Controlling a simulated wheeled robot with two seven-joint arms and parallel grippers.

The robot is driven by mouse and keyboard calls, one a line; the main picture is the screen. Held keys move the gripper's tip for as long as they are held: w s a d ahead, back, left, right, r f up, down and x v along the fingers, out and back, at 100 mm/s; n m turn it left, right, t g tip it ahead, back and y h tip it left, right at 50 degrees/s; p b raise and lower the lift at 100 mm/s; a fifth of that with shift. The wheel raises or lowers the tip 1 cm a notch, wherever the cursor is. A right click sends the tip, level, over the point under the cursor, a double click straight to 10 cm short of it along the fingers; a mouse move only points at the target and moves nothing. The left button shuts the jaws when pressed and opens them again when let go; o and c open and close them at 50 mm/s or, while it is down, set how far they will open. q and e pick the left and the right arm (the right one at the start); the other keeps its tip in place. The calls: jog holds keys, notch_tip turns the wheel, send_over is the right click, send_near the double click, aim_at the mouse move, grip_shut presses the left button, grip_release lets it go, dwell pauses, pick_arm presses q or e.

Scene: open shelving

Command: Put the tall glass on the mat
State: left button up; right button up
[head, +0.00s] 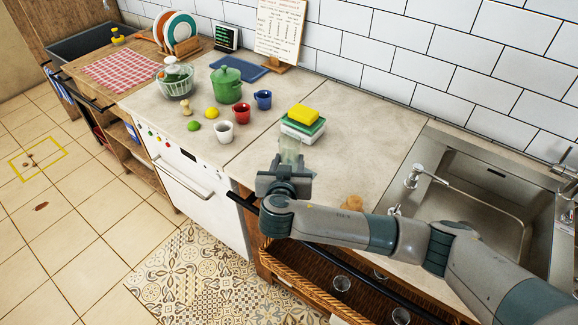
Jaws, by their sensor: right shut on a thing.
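A tall clear glass (291,151) stands upright in my right gripper (285,168), near the front edge of the counter. The gripper is shut on its lower part, which the jaws hide. I cannot tell whether the glass touches the counter. A red-and-white checked mat (122,70) lies flat on the wooden top at the far left, well away from the glass. My left gripper is not in view.
Cups, a lemon (212,113), a lime (193,126), a green pot (227,85) and a glass bowl (175,82) stand between glass and mat. Stacked boxes with a yellow sponge (303,114) stand behind the glass. A blue tray (240,69) lies farther back. A sink (470,205) is at right.

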jog(key=shift+f+p, duration=0.3)
jog(key=shift+f, duration=0.8)
jog(key=shift+f, duration=0.2)
jog(key=o, duration=1.2)
